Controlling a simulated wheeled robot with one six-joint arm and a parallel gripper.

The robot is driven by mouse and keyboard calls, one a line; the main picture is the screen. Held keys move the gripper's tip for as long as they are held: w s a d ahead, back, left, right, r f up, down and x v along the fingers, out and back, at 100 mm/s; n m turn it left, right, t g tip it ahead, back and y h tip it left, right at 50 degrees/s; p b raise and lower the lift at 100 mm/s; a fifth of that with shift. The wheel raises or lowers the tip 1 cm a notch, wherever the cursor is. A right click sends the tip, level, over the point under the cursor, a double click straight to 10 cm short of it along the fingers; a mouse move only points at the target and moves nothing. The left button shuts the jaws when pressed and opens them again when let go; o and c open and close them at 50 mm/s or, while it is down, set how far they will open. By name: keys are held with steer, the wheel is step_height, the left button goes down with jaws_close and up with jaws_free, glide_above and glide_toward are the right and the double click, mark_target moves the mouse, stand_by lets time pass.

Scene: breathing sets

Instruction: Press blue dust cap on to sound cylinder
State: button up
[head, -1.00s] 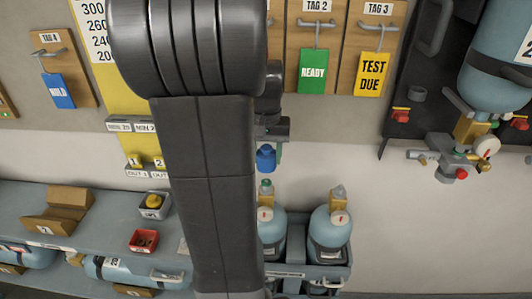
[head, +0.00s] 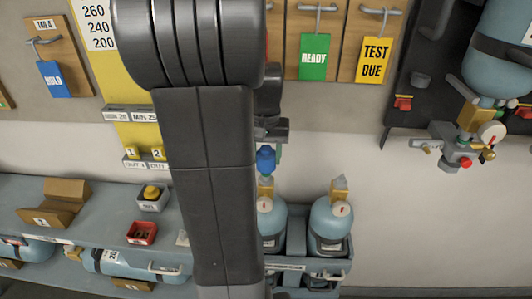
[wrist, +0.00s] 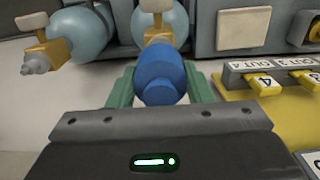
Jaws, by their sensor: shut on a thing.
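The blue dust cap (head: 265,160) is held between the green fingers of my gripper (wrist: 160,82). It also shows large in the wrist view (wrist: 159,72). In the head view the cap is right above the brass valve (head: 266,188) of the left blue cylinder (head: 270,222), in line with it. Whether it is seated on the outlet or just touching I cannot tell. In the wrist view the cap hides the outlet, and the brass valve body (wrist: 157,25) shows beyond it. My arm hides part of this cylinder in the head view.
A second blue cylinder (head: 331,222) with a grey outlet stands to the right in the same rack (head: 350,264). A yellow panel with OUT pegs (wrist: 290,118) is close on the right in the wrist view. A red tray (head: 142,233) is on the left bench.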

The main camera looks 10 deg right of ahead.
mark_target(266, 169)
steer(key=shift+f+b, duration=1.65)
steer(key=shift+f, duration=1)
steer(key=o, duration=1)
steer(key=shift+o, duration=0.2)
step_height(266, 169, up, 12)
steer(key=p, duration=0.8)
step_height(266, 169, down, 12)
steer(key=b, duration=0.8)
steer(key=shift+r, duration=0.15)
